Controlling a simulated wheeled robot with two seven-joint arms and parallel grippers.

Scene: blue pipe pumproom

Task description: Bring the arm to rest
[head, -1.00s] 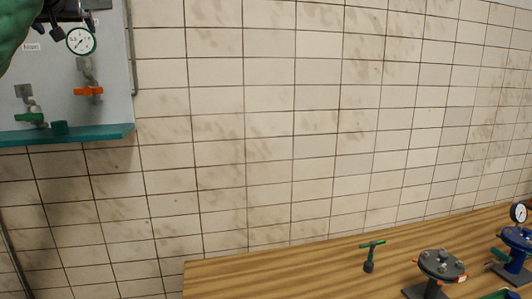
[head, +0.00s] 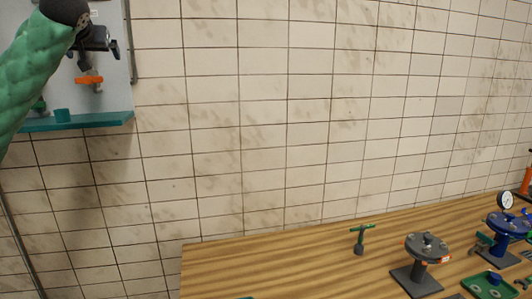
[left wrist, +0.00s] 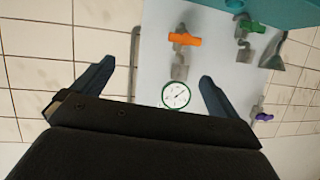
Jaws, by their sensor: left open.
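My left arm comes in from the left in the head view, with its green sleeve across the wall panel (head: 115,90). My left gripper (head: 114,48) is in front of the panel and above the orange-handled valve (head: 90,80). In the left wrist view, the fingers of my left gripper (left wrist: 152,92) are spread apart with nothing between them touching. A round gauge (left wrist: 176,95) on the panel shows between and beyond the fingers. My arm hides most of the panel's left side in the head view. My right gripper is not in view.
A wooden table (head: 300,265) stands at the lower right. On it are a green-handled T-shaped tool (head: 361,239), a grey flanged fitting (head: 426,247), a blue fitting (head: 508,223) and a green tray (head: 490,286). A teal ledge (head: 80,122) juts from the panel. The tiled wall between is bare.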

